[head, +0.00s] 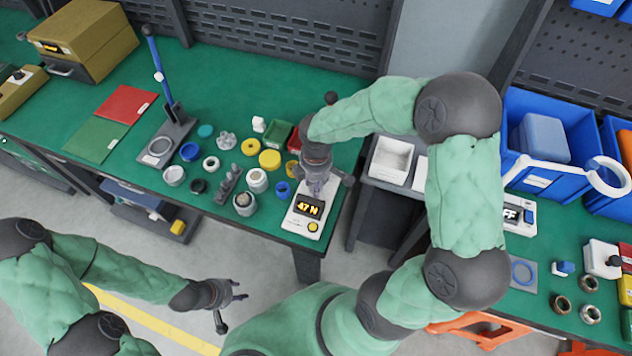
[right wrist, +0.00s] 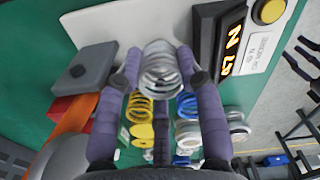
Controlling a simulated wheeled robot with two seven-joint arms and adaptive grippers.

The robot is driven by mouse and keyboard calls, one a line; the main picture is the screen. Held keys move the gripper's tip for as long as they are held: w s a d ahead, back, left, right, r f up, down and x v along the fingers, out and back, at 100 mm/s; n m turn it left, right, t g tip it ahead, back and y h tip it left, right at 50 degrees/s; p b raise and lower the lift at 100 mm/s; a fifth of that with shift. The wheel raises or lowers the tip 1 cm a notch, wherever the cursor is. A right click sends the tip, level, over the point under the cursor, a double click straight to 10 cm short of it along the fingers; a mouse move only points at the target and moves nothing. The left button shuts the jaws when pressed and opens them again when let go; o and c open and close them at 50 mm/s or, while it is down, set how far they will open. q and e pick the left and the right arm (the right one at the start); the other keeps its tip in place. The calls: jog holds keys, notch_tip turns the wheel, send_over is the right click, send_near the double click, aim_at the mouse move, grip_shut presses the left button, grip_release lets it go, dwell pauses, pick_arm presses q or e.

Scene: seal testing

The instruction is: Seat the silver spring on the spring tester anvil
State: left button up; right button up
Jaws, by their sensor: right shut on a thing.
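The spring tester (head: 309,222) is a white unit at the right end of the green bench, its display lit "47 N". My right gripper (head: 318,187) is over it and hides the anvil in the head view. In the right wrist view my right gripper (right wrist: 160,75) is shut on the silver spring (right wrist: 161,72), which sits between its purple fingers above the tester's white base (right wrist: 150,22). I cannot tell whether the spring touches the anvil. My left gripper (head: 236,294) is empty, fingers apart, in front of the bench over the floor.
Several rings, cups and small parts crowd the bench left of the tester, including a yellow disc (head: 270,158) and a blue ring (head: 190,151). A grey stand with a blue post (head: 155,62) is farther left. Blue bins (head: 545,180) stand on the right bench.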

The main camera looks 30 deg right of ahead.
jog(key=shift+f, duration=0.5)
jog(key=o, duration=1.2)
jog(key=shift+r, duration=0.1)
jog(key=shift+r+p, duration=1.95)
jog(key=shift+r, duration=0.55)
jog(key=shift+f, duration=0.1)
